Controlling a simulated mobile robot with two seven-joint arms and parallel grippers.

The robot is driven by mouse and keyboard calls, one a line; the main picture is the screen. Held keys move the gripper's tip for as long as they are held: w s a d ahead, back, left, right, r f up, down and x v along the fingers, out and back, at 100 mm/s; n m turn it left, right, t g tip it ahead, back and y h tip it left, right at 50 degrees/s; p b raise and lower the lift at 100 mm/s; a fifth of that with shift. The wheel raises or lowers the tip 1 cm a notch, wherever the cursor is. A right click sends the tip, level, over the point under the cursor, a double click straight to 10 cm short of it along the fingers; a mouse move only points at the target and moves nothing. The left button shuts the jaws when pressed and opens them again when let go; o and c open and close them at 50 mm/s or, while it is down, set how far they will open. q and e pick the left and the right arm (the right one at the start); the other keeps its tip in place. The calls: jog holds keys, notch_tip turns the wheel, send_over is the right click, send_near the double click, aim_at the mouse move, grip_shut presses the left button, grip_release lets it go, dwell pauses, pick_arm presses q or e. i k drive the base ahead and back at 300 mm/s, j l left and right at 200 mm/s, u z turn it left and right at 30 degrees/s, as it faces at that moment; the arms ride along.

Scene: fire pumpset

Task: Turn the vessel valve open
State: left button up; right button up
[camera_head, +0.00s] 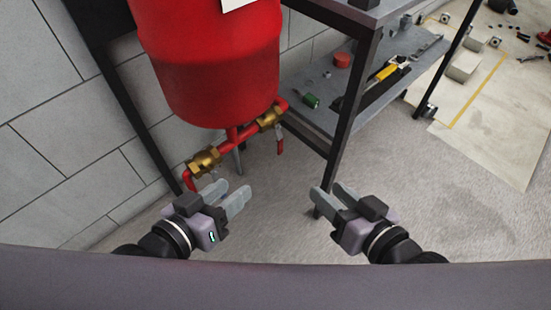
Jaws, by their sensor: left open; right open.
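A large red vessel (212,75) hangs at the upper left, with red pipework (237,141) beneath it. A brass valve fitting (203,162) sits on the pipe at the lower left. A second brass fitting (268,119) sits at the right, with a red lever handle (280,144) hanging down below it. My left gripper (231,194) is open and empty, in front of and below the left brass fitting, apart from the lever. My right gripper (329,198) is open and empty, to the right, near a dark frame leg, and touches no valve part.
A dark metal shelf frame (350,110) stands right of the vessel. A grey block wall (50,120) is at left; carpeted floor (430,190) is clear at right.

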aim_at(280, 146)
jog(key=k+u, duration=0.3)
jog(key=u, duration=1.65)
jog(key=k+l+u, duration=0.15)
jog(key=l+u, duration=0.15)
jog(key=l, duration=0.2)
jog(key=k+l, duration=0.15)
jog(key=l, duration=0.2)
jog(key=k+l, duration=0.15)
jog(key=l, duration=0.25)
jog(key=k+l, duration=0.15)
jog(key=l, duration=0.2)
jog(key=k+l, duration=0.15)
jog(key=l, duration=0.2)
jog(key=k+l, duration=0.15)
jog(key=l, duration=0.25)
jog(key=k+l, duration=0.15)
jog(key=l, duration=0.2)
jog(key=k+l, duration=0.1)
jog(key=l, duration=0.75)
jog(key=i+l, duration=0.2)
jog(key=l, duration=0.1)
